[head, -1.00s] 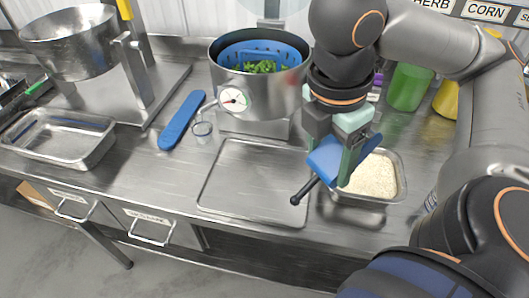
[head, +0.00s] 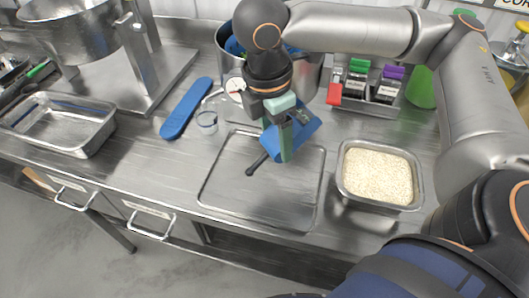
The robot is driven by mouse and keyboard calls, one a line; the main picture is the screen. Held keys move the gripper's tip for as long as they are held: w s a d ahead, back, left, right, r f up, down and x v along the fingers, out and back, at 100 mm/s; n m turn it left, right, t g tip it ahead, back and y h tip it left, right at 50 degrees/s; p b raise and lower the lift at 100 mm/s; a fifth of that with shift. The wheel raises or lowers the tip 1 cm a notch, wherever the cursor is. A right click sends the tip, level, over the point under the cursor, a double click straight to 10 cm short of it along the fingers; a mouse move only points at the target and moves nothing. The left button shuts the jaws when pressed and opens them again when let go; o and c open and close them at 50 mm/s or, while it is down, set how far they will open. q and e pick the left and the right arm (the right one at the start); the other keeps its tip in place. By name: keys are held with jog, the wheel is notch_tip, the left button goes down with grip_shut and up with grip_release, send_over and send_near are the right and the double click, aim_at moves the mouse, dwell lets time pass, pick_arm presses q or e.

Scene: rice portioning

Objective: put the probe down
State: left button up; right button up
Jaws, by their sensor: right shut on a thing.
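The probe has a blue body (head: 303,131) and a dark rod with a round black tip (head: 250,171). My right gripper (head: 278,150) is shut on it and holds it tilted over the back part of a shallow metal tray (head: 250,203). The rod points down and to the left. I cannot tell whether its tip touches the tray. Part of the blue body is hidden behind the gripper's fingers. My left gripper is not in view.
A metal pan of rice (head: 378,176) stands right of the tray. A pot (head: 228,40) is behind my right arm. A blue flat holder (head: 187,108) and a small glass cup (head: 207,120) lie to the left. An empty pan (head: 60,125) stands far left. Small coloured-lid containers (head: 357,82) are behind.

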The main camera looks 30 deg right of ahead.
aim_at(265, 135)
jog(key=w+f, duration=0.2)
jog(key=shift+a+f, duration=0.3)
jog(key=shift+a, duration=0.05)
jog(key=shift+w+f+b, duration=0.15)
jog(key=shift+f+b, duration=0.2)
jog(key=shift+f, duration=1.3)
jog(key=shift+f, duration=0.1)
jog(key=o, duration=0.9)
jog(key=shift+f, duration=0.1)
jog(key=o, duration=0.5)
jog(key=shift+c, duration=0.2)
